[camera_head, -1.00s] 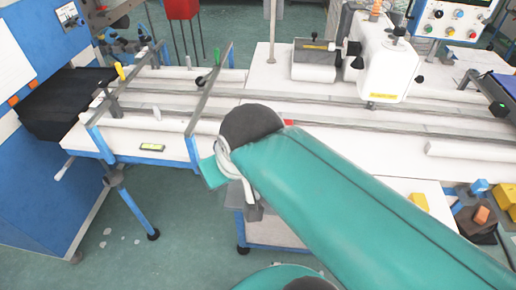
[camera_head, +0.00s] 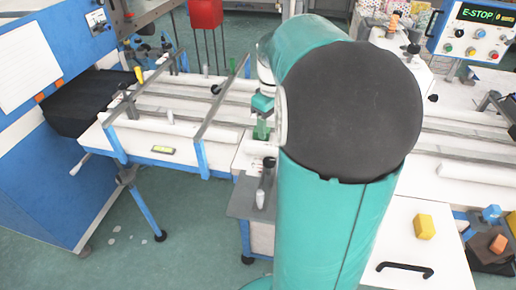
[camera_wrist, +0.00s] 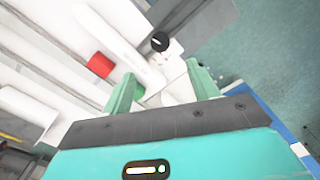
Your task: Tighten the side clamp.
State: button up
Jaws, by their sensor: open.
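My gripper (camera_wrist: 161,70) is open and empty in the wrist view, its two green fingers spread apart. A black round knob (camera_wrist: 160,41) stands just beyond the gap between the fingertips, apart from them. A small white mount shows below it. I cannot tell for sure that this is the side clamp. In the head view, my gripper (camera_head: 262,127) is partly hidden by my own arm and points down at the table's front edge. A dark upright handle with a pale lower end (camera_head: 266,175) is just below it, possibly the side clamp.
A red block (camera_wrist: 99,65) lies left of the fingers in the wrist view. The white table (camera_head: 140,142) carries metal rails and crossbars. A yellow block (camera_head: 425,226) sits on a white surface at right. An E-STOP panel (camera_head: 483,28) stands at the back right. My arm hides the table's middle.

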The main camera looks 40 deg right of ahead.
aim_at(270, 161)
notch_tip(270, 161, down, 14)
jog(key=shift+r, duration=0.1)
dwell(0.4)
jog(key=c, duration=1)
